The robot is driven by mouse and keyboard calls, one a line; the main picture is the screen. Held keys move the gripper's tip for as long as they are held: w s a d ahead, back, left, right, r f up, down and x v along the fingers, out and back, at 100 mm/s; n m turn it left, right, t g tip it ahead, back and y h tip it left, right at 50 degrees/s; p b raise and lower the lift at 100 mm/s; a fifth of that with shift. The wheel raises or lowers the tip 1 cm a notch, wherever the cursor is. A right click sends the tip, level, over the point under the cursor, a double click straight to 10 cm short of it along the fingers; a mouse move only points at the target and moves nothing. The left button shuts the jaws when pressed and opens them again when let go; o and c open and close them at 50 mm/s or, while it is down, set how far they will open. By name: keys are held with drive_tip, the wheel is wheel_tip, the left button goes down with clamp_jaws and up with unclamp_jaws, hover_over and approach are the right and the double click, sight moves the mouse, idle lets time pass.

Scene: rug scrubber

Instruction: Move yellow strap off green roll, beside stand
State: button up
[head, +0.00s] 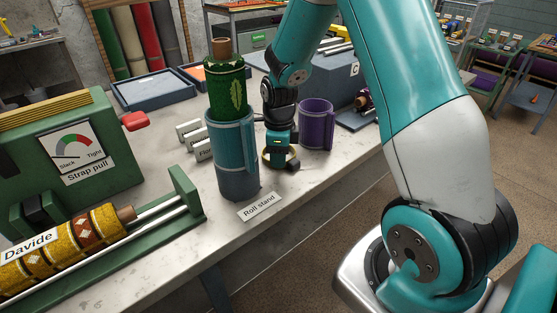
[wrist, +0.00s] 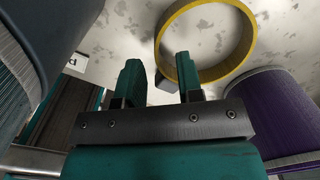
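The green roll (head: 225,92) stands upright in the teal and grey roll stand (head: 238,170), with a brown core on top. No strap shows around its visible upper part. The yellow strap (wrist: 206,76) is a ring with a dark buckle (wrist: 171,79). It appears to lie on the pale counter just right of the stand; in the head view the strap (head: 266,159) shows by my fingertips. My gripper (head: 279,155) points down there. In the wrist view my fingers (wrist: 158,72) are apart, with the buckle between or just beyond them; a gap shows on its left.
A purple cup-like holder (head: 316,127) stands close right of my gripper. A "Roll stand" label (head: 259,207) lies at the counter's front edge. White name cards (head: 190,134) and the green strap pull machine (head: 70,150) are left.

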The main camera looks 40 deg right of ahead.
wheel_tip(320, 180, up, 10)
drive_tip(key=shift+r, duration=0.15)
